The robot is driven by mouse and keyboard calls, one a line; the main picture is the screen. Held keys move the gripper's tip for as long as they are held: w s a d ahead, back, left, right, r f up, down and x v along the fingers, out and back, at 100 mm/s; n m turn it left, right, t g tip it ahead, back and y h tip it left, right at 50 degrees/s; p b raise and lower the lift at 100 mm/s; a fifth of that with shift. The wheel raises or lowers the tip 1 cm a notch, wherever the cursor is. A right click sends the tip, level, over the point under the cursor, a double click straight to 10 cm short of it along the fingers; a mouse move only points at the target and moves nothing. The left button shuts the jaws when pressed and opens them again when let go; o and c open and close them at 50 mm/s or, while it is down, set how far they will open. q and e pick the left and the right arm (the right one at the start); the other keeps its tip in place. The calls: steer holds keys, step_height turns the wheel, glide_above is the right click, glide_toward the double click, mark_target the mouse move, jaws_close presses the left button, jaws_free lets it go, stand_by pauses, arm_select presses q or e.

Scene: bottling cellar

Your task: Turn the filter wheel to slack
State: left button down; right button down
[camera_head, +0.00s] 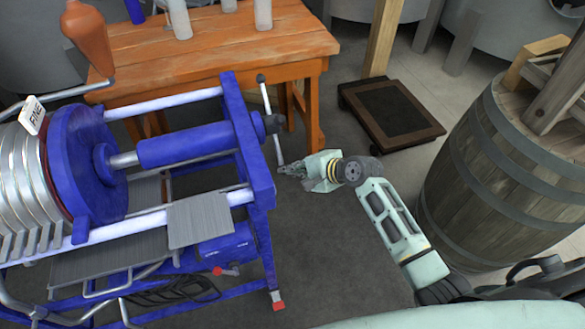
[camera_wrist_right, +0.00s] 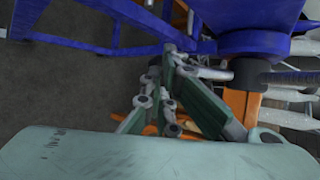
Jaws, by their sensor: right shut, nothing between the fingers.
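The filter press (camera_head: 200,145) has a blue frame and metal plates at the left of the head view. Its filter wheel shows as a thin grey bar handle (camera_head: 268,101) on a dark hub (camera_head: 273,124) at the frame's right end. The bar runs from a dark knob at the top down to my right gripper (camera_head: 284,170). That gripper is shut and empty, with its tips at the bar's lower end. In the right wrist view the gripper (camera_wrist_right: 170,55) overlaps the pale bar (camera_wrist_right: 214,73); I cannot tell whether they touch. My left gripper is not in view.
A wooden table (camera_head: 240,45) with bottles stands behind the press. A low dark platform (camera_head: 392,112) lies on the floor beyond my gripper. A large barrel (camera_head: 490,165) stands at the right. Bare floor (camera_head: 335,250) lies between press and my arm.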

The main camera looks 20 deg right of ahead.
steer(key=shift+w+a+f, duration=0.1)
steer(key=shift+w+f, duration=0.05)
steer(key=shift+w, duration=0.05)
stand_by(0.3)
